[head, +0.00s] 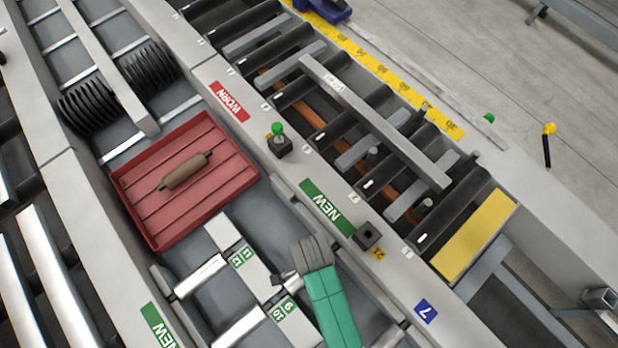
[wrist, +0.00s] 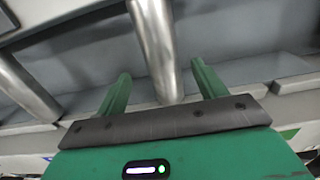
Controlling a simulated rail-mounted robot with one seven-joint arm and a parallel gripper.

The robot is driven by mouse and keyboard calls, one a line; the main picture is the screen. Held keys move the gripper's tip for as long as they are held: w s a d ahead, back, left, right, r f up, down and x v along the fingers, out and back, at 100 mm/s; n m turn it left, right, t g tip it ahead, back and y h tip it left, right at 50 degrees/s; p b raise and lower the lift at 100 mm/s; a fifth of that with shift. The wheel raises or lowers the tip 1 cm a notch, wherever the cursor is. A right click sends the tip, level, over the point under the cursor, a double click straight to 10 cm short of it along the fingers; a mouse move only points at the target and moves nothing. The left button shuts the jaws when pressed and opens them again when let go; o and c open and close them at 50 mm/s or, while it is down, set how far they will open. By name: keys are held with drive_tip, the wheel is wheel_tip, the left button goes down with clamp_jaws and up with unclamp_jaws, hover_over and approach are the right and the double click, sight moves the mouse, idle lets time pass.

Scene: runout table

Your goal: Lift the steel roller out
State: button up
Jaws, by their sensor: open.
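In the wrist view a bare steel roller (wrist: 154,45) runs up between the two green fingers of my gripper (wrist: 161,71). The fingers are open, one on each side of it, with gaps showing. I cannot tell how far the fingertips are above or below the roller. In the head view my gripper (head: 285,279) is low beside the block marked 9 and 10, mostly hidden by my grey and green arm. Another steel roller (head: 200,275) lies left of it, beside the block marked 11. A second steel roller (wrist: 25,88) shows at the left in the wrist view.
A red tray (head: 205,207) holding a brown-sleeved roller (head: 186,171) lies left of my gripper. A pale rail with a NEW label (head: 326,206), a green-knobbed post (head: 280,143) and a dark block (head: 368,235) runs on the right. Beyond it is the dark roller table.

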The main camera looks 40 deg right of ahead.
wheel_tip(320, 180, down, 5)
drive_tip(key=shift+w+a+r+b, duration=0.1)
drive_tip(key=shift+a+b, duration=0.05)
drive_tip(key=shift+b, duration=0.55)
drive_tip(key=c, duration=1.4)
wheel_tip(320, 180, up, 10)
drive_tip(key=p, duration=0.3)
drive_tip(key=shift+w+r, duration=0.1)
wheel_tip(320, 180, up, 9)
drive_tip(key=p, duration=1)
